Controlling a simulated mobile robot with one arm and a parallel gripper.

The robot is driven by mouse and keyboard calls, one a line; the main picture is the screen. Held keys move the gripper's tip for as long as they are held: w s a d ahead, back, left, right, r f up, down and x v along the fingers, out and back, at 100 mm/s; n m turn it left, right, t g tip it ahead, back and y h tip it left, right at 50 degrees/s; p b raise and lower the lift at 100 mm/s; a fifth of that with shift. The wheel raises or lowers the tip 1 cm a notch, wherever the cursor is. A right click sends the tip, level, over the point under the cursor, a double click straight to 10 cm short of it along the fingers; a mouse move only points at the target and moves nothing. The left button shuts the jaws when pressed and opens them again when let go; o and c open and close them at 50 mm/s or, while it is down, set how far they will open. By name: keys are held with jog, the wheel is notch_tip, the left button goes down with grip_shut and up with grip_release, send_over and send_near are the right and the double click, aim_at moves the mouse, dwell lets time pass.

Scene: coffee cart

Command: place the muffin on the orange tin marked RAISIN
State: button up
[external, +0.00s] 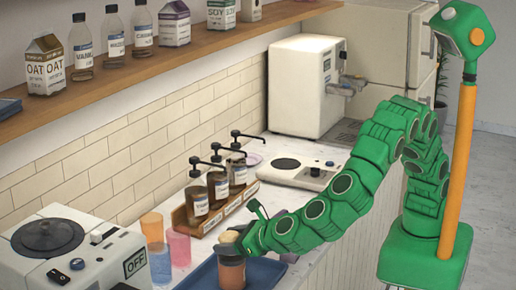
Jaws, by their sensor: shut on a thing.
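The muffin (229,237) shows as a small beige top at the end of my gripper (236,242), which is shut on it. Directly below is an orange-brown tin (231,273) with a dark upper part, standing at the blue tray (262,273). No RAISIN marking can be read on it from here. The muffin is at the tin's top; I cannot tell whether it touches the tin or is just above it. My gripper's fingers are small and partly hidden by my green wrist.
Orange, pink and blue cups (178,247) stand left of the tray. A wooden rack (214,211) of pump bottles stands behind. A white machine marked OFF (75,255) fills the front left. A hot plate (302,174) lies farther back on the counter.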

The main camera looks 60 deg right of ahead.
jog(key=shift+f, duration=0.3)
jog(key=shift+f, duration=0.1)
jog(key=o, duration=1.1)
jog(key=shift+c, duration=0.2)
jog(key=v, duration=1.2)
